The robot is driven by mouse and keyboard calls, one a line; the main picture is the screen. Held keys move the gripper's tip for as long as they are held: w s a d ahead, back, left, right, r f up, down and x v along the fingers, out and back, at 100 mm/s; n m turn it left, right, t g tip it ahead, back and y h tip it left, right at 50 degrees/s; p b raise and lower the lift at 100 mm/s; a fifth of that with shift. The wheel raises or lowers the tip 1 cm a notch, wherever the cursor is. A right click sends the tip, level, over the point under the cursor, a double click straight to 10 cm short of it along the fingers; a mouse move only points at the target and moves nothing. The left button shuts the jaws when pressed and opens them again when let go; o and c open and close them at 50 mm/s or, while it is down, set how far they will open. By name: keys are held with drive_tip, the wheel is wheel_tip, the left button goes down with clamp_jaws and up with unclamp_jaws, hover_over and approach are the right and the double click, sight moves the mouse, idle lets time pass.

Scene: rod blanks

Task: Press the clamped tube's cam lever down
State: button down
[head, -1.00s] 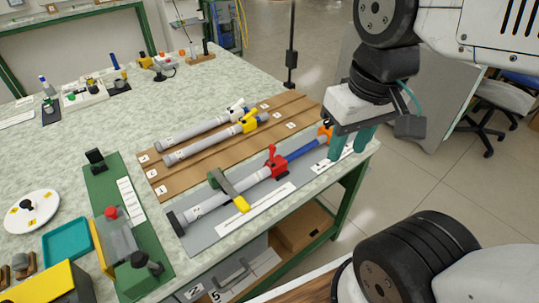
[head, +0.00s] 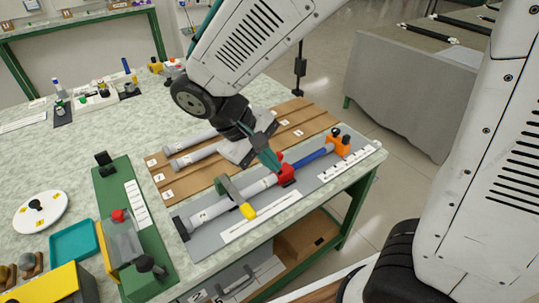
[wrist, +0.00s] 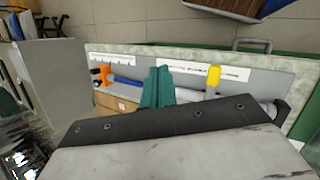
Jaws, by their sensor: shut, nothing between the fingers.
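The clamped tube (head: 263,186) lies in a grey fixture (head: 215,238) along the table's front edge. A red cam collar (head: 287,176) sits where the tube meets a blue rod (head: 312,159). My gripper (head: 274,165) is shut and empty, its green fingers pointing down at the red collar's left side. The fingers hide most of the lever, so its angle and any contact are unclear. In the wrist view the fingers (wrist: 157,86) cover the collar.
An orange stop (head: 339,145) holds the rod's far end. Behind, two grey tubes (head: 194,156) lie on a brown grooved board (head: 300,117), partly under my arm. A green station (head: 125,215), teal tray (head: 75,241) and white disc (head: 40,211) stand left.

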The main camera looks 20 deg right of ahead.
drive_tip(key=w+a+f+m+t+h, duration=0.2)
drive_tip(key=w+a, duration=0.4)
drive_tip(key=w, duration=0.4)
drive_tip(key=shift+f+t+h, duration=0.6)
drive_tip(key=shift+f+t, duration=0.2)
drive_tip(key=shift+f, duration=0.15)
drive_tip(key=x, duration=1)
drive_tip(key=shift+d+f, duration=0.15)
drive_tip(key=shift+w+d, duration=0.15)
drive_tip(key=shift+d, duration=0.45)
drive_tip(key=shift+w+d, duration=0.2)
drive_tip(key=shift+d, duration=0.4)
drive_tip(key=shift+w+d, duration=0.2)
drive_tip(key=shift+d, duration=0.35)
drive_tip(key=shift+y, duration=0.3)
